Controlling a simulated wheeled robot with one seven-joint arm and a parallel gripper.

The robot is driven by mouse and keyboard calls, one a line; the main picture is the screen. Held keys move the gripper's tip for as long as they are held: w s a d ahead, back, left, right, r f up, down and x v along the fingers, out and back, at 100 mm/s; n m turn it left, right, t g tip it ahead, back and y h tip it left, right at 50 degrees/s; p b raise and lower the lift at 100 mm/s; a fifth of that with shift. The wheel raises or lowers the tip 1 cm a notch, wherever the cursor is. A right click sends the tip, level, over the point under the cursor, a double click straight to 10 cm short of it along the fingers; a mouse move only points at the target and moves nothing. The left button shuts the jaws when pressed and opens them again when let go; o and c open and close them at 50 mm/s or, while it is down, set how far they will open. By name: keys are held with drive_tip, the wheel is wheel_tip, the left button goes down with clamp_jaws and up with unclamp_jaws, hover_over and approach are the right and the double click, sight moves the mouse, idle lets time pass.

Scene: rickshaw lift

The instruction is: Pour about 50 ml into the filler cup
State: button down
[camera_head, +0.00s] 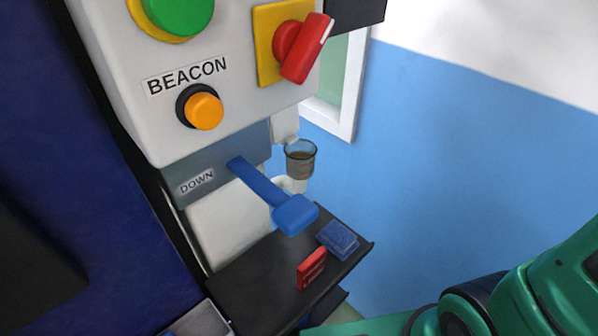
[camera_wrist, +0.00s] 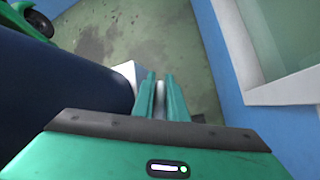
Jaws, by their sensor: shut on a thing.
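A clear cup (camera_head: 300,158) with brownish liquid or tint in it stands on a white support beside the control box in the head view. I take it for the filler cup; its fill level is hard to read. My gripper (camera_wrist: 161,82) shows in the wrist view with its two green fingers close together, shut on a narrow pale object (camera_wrist: 160,97). Most of that object is hidden between the fingers, and I cannot tell what it is. The fingertips are outside the head view, where only my green arm shows at the lower right. The cup is not visible in the wrist view.
The control box (camera_head: 130,85) carries a green button, a red rotary switch (camera_head: 300,48) and an orange beacon button. A blue DOWN lever (camera_head: 262,185) sticks out below.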

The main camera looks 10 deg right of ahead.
idle(0.8)
drive_tip(key=shift+w+a+g+h+b, duration=0.1)
drive_tip(key=shift+w+g+h+b, duration=0.3)
drive_tip(key=shift+g, duration=0.2)
drive_tip(key=shift+w+a+g+h+b, duration=0.15)
drive_tip(key=shift+a+g+h+b, duration=0.1)
drive_tip(key=shift+g+h+b, duration=0.25)
drive_tip(key=shift+w+a+g, duration=0.1)
drive_tip(key=shift+g, duration=0.3)
drive_tip(key=shift+w+a+f+m+g+h+b, duration=0.3)
drive_tip(key=shift+w+a+f+g+h+b, duration=0.3)
drive_tip(key=shift+w+f+g+h+b, duration=0.3)
drive_tip(key=shift+w+r+g+b, duration=0.1)
drive_tip(key=shift+w+g+b, duration=0.05)
drive_tip(key=shift+g+b, duration=0.15)
